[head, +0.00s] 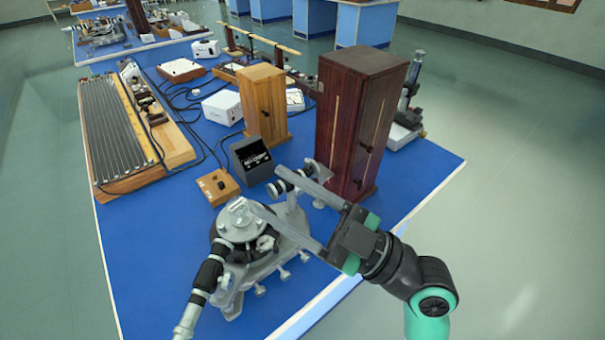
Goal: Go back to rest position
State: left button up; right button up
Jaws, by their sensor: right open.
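My right gripper (264,188) comes in from the lower right and is open, its two long grey fingers spread apart and pointing left. The fingers reach over a silver and black spectrometer (262,268) near the front of the blue bench. A small clear block, seemingly a prism (239,212), sits on the spectrometer's round table close to the tip of the lower finger. I cannot tell whether they touch. The fingers partly hide the spectrometer's far tube. My left gripper is out of view.
A tall dark wooden cabinet (350,125) stands just behind my right gripper. A long wired board (115,130) lies at left. The bench's front left is clear.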

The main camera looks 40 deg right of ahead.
jog(key=shift+r+y, duration=0.3)
jog(key=shift+r, duration=0.45)
jog(key=shift+a, duration=0.1)
